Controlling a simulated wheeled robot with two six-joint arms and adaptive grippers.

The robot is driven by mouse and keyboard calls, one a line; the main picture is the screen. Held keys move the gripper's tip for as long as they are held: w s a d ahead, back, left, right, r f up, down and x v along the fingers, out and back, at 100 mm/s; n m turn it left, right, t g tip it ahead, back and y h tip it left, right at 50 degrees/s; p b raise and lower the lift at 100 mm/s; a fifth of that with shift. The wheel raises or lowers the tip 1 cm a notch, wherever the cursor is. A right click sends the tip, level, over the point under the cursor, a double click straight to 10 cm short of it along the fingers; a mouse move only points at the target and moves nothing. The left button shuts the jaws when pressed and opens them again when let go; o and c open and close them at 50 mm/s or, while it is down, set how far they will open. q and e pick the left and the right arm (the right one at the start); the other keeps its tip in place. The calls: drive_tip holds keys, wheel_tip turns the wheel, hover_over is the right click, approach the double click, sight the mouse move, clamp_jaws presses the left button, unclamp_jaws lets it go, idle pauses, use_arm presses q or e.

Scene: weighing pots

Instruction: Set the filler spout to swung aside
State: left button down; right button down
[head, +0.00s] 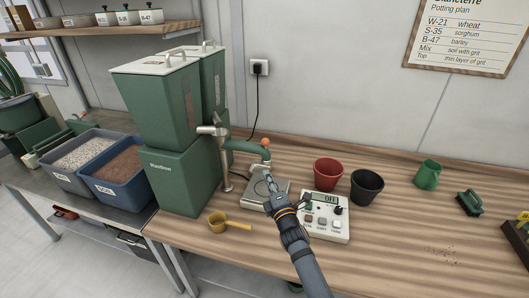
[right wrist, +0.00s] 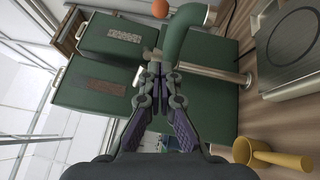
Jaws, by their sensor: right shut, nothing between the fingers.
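The filler spout (head: 245,146) is a green pipe with an orange knob (head: 265,141) at its bend. In the head view it reaches right from the green filler (head: 178,180), with its end over the rear of the scale plate (head: 277,187). My right gripper (head: 268,178) is shut and empty, just in front of and below the spout's end. In the right wrist view the shut fingertips (right wrist: 157,70) are beside the green spout elbow (right wrist: 188,35), with the orange knob (right wrist: 160,9) above them. I cannot tell whether they touch the spout. My left gripper is out of view.
The scale box (head: 325,214) reads OFF. A yellow scoop (head: 219,222) lies left of the plate.

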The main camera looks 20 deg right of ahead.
drive_tip(key=w+d+r, duration=0.2)
drive_tip(key=w+d, duration=0.1)
drive_tip(key=w, duration=0.9)
drive_tip(key=shift+b, duration=0.4)
drive_tip(key=shift+a, duration=0.15)
